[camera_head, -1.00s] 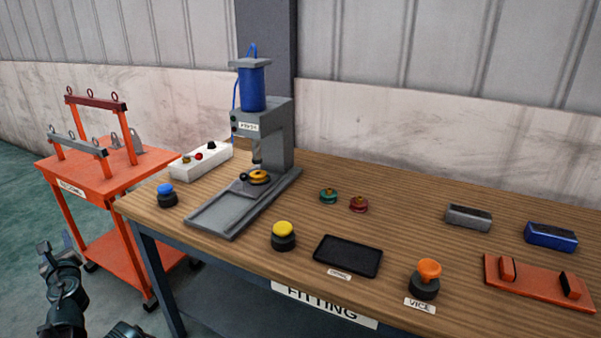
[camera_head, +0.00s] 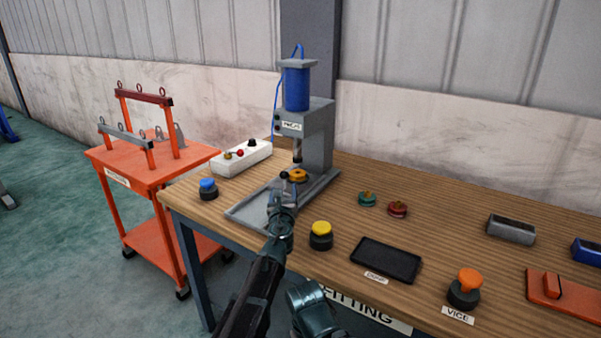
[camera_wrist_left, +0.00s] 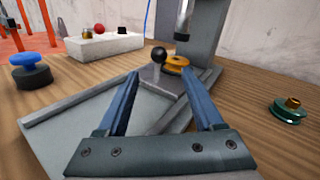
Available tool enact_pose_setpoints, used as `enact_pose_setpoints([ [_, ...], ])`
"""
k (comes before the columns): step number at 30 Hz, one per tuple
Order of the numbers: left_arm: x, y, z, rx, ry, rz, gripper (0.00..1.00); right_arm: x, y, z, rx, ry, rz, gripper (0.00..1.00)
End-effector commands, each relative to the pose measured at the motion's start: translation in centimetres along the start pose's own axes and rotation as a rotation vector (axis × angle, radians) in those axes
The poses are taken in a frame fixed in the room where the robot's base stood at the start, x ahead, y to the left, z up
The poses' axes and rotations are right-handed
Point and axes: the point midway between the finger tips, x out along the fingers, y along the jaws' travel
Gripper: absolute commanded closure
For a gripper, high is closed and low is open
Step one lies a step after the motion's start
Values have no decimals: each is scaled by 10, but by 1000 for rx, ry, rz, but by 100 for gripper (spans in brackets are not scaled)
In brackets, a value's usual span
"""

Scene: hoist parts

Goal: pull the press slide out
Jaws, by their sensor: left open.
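The press (camera_head: 318,130), grey with a blue cylinder on top, stands on the bench. Its slide (camera_wrist_left: 165,83) is a grey plate with a black ball knob (camera_wrist_left: 158,53) at its near end, and a yellow-orange part (camera_wrist_left: 176,64) sits on it under the ram (camera_wrist_left: 183,20). The slide is at the inner end of a grey track (camera_wrist_left: 70,118). My left gripper (camera_head: 280,192) is open over the track; in the left wrist view its fingers (camera_wrist_left: 158,88) point at the knob, which lies beyond and between the tips, apparently apart from them.
A blue-topped button (camera_head: 208,188) and a yellow-topped button (camera_head: 321,235) flank the track. A white box with knobs (camera_head: 240,158) is behind left. Green (camera_head: 367,198) and red (camera_head: 397,209) parts and a black tray (camera_head: 386,260) lie right. An orange cart (camera_head: 150,175) stands left.

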Motion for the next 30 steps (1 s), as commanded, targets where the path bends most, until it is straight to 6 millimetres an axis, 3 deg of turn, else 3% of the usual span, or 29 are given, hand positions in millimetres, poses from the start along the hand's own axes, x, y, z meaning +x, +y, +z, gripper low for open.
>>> enact_pose_setpoints([
  [8,28,-1,0,0,0,1,31,0,0,0,0,0,0,0],
  [22,120,-1,0,0,0,0,31,0,0,0,0,0,0,0],
  [30,137,0,0,0,1,-1,31,0,0,0,0,0,0,0],
])
